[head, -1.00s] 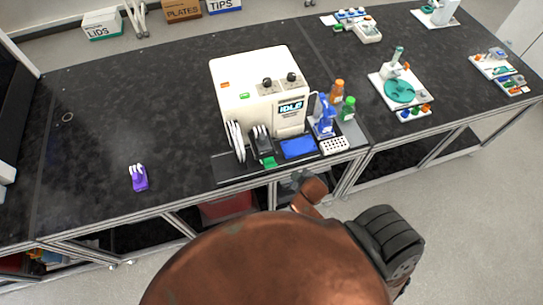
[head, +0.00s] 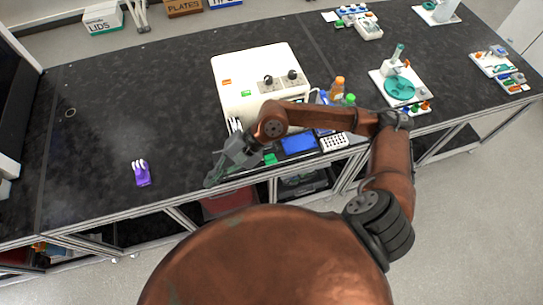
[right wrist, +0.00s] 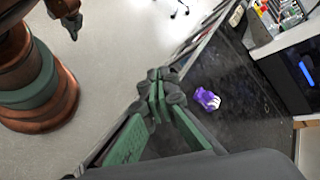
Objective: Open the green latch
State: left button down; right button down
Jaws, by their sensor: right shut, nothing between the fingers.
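The green latch (head: 270,158) is a small bright green tab at the front edge of the white machine (head: 243,82), left of a blue pad. It shows just below my right forearm. My right gripper (head: 209,182) hangs over the bench's front edge, left of the latch and apart from it. It points down and left. In the right wrist view its green-grey fingers (right wrist: 163,86) meet at the tips, shut and empty. The latch does not show in that view. My left gripper does not show in the head view.
A purple item (head: 141,173) with white tops stands on the bench at left; it also shows in the right wrist view (right wrist: 207,98). The blue pad (head: 298,144) and a white perforated block (head: 334,142) lie right of the latch.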

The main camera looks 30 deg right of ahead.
jog(key=w+d+f+n+h, duration=0.2)
jog(key=d+f+h, duration=0.1)
jog(key=d, duration=0.4)
jog(key=w+d+f+n+h, duration=0.2)
jog(key=d+f+h, duration=0.1)
jog(key=d, duration=0.3)
jog(key=n+t+h, duration=0.1)
jog(key=h, duration=0.4)
send_over(271, 160)
jog(key=f+p, duration=0.1)
jog(key=f, duration=0.1)
jog(key=w+f, duration=0.1)
jog(key=f, duration=0.2)
jog(key=f+p, duration=0.1)
jog(key=f, duration=0.2)
jog(key=shift+w+d+f+p, duration=0.15)
jog(key=shift+w+f+p, duration=0.05)
jog(key=shift+p, duration=0.15)
jog(key=f, duration=0.1)
jog(key=s+f+p, duration=0.1)
jog(key=f, duration=0.1)
jog(key=shift+s+a, duration=0.2)
jog(key=shift+s, duration=0.1)
jog(key=shift+s+f+p, duration=0.25)
jog(key=shift+f+p, duration=0.1)
jog(key=shift+f, duration=0.1)
